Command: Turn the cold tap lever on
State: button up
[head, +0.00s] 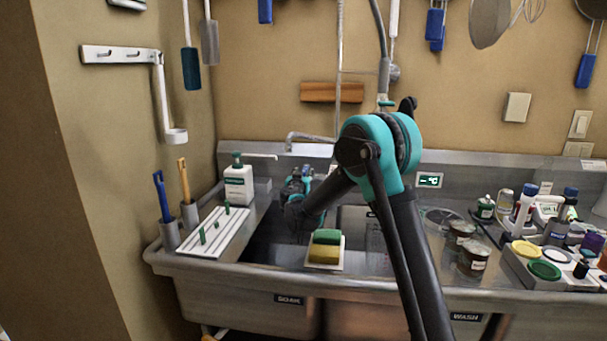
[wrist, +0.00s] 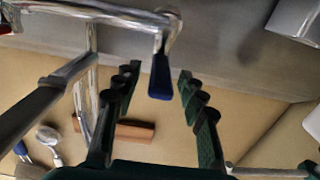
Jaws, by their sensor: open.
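The cold tap lever (wrist: 160,75) is a metal handle with a dark blue tip in the wrist view. It shows at the upper middle, hanging from the chrome tap (wrist: 120,12). My gripper (wrist: 158,68) is open, with one dark green finger on each side of the blue tip in this view. I see no finger touching the tip, and the depth between them is hard to tell. In the head view my gripper (head: 298,184) is over the left part of the sink, below the tap spout (head: 308,136). My arm hides the tap handles there.
A sponge holder (head: 324,266) sits at the front. Jars (head: 473,256) and a crowded tray (head: 540,280) are on the right. Metal pipes (wrist: 45,100) run beside my left finger.

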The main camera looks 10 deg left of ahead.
jog(key=shift+w, duration=0.3)
jog(key=shift+c, duration=0.6)
grip_shut()
